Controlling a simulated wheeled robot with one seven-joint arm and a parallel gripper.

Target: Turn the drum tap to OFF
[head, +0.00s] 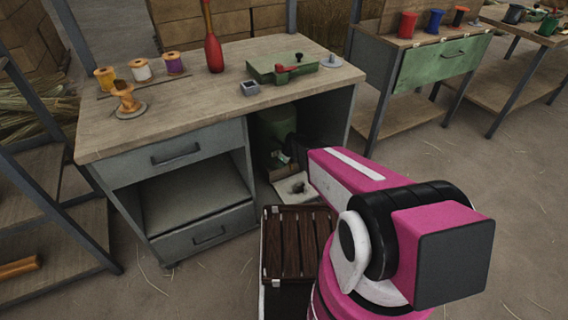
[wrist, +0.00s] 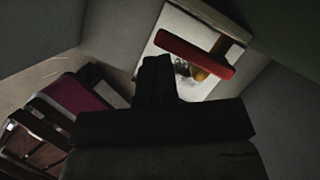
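A green drum (head: 277,126) stands in the dark open bay at the right of the workbench, partly hidden by my arm. In the wrist view a red bar-shaped tap handle (wrist: 195,55) lies slantwise, with a small brass-coloured part (wrist: 199,74) below it. My gripper (wrist: 157,60) looks shut, its dark fingers together just left of and below the handle; I cannot tell whether they touch it. In the head view my gripper (head: 290,156) is inside the bay, dark and hard to make out. No OFF mark is legible.
A pale tray (head: 294,188) lies on the floor of the bay under the drum. The bay's grey walls (wrist: 40,35) are close on both sides. A dark slatted crate (head: 298,240) stands in front of it. Spools, a red bottle-shaped piece and a green box sit on the bench top (head: 200,105).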

